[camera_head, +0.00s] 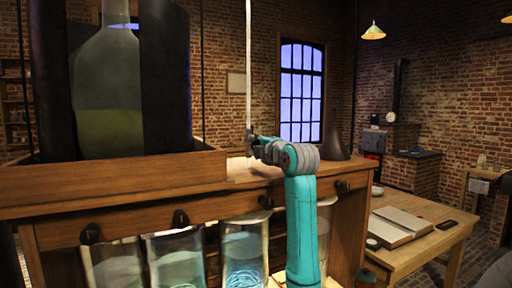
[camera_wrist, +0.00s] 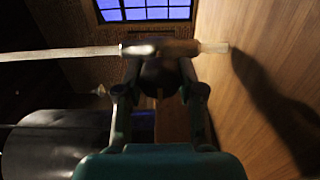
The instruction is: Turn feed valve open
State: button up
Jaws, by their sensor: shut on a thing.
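The feed valve (camera_wrist: 172,48) is a brownish metal fitting in line with a pale tube (camera_wrist: 60,54) in the wrist view. In the head view the pale tube (camera_head: 248,70) hangs upright and comes down to my gripper (camera_head: 251,146), just above the wooden bench top. In the wrist view my gripper (camera_wrist: 161,78) is shut on the valve's dark rounded handle, with one finger on each side. The valve itself is mostly hidden by my gripper in the head view. I cannot tell how far the handle is turned.
A large glass bottle (camera_head: 108,95) with greenish liquid stands between dark panels at left. Glass jars (camera_head: 243,250) stand below the bench's dark knobs (camera_head: 180,218). A dark cone (camera_head: 335,148) is right of my gripper. A side table (camera_head: 436,210) holds an open book (camera_head: 404,219).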

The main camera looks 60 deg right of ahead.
jog(key=shift+f, duration=0.1)
jog(key=o, duration=1.1)
jog(key=shift+o, duration=0.2)
jog(key=v, duration=1.2)
